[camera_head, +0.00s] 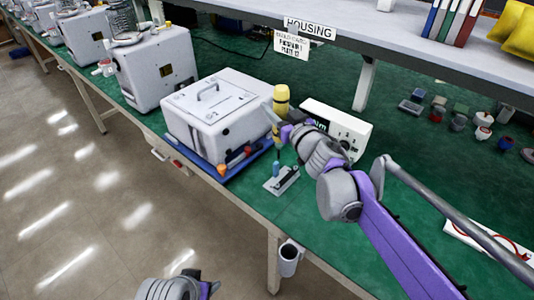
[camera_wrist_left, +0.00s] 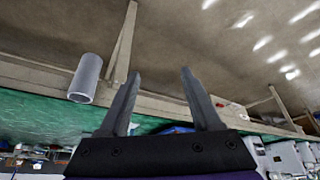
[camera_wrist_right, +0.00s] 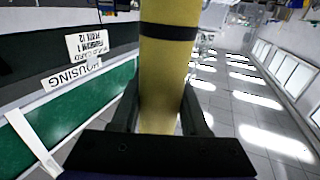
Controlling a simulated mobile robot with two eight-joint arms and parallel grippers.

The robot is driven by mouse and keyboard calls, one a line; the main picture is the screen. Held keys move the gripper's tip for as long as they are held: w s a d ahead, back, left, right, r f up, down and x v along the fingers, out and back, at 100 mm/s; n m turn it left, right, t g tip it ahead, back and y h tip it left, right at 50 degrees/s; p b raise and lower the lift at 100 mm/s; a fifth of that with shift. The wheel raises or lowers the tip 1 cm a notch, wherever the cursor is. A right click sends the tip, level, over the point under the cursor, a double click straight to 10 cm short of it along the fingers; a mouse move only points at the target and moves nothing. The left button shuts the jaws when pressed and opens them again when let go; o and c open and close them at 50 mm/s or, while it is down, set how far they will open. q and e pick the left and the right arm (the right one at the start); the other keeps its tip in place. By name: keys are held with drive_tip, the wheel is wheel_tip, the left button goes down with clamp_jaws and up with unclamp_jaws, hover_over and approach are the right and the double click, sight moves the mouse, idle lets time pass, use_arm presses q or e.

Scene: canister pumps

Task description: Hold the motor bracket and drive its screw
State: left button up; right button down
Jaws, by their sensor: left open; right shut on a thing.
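My right gripper (camera_head: 277,121) is shut on a yellow cylindrical tool (camera_head: 281,97), which looks like a screwdriver. The tool, with a dark band, also fills the middle of the right wrist view (camera_wrist_right: 168,60). It is upright beside the right side of a white box-shaped housing (camera_head: 215,108) with a handle on its lid. My left gripper (camera_wrist_left: 160,75) is open and empty, out over the floor in front of the bench. I cannot make out the motor bracket or its screw for certain.
A small metal stand (camera_head: 282,180) is on the green bench nearby. A white box (camera_head: 345,130) is behind my right arm. A grey cup (camera_head: 289,260) hangs at the front edge.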

use_arm(q)
drive_tip(key=w+d+r+m+t+h, duration=0.1)
drive_tip(key=w+d+m+h, duration=0.2)
drive_tip(key=w, duration=0.4)
drive_tip(key=w+d+m+t+h, duration=0.1)
drive_tip(key=w+d+h, duration=0.1)
drive_tip(key=w+d, duration=0.45)
drive_tip(key=m+t+h, duration=0.3)
drive_tip(key=t, duration=0.1)
approach(275, 190)
drive_tip(key=shift+w+d+f, duration=0.15)
drive_tip(key=shift+w+d, duration=0.45)
drive_tip(key=shift+d, duration=0.15)
drive_tip(key=shift+w+d+f, duration=0.1)
drive_tip(key=shift+w+f, duration=0.1)
drive_tip(key=shift+w, duration=0.3)
drive_tip(key=shift+x, duration=3.65)
drive_tip(key=shift+s, duration=0.1)
clamp_jaws()
drive_tip(key=c, duration=0.7)
unclamp_jaws()
drive_tip(key=shift+c, duration=0.2)
clamp_jaws()
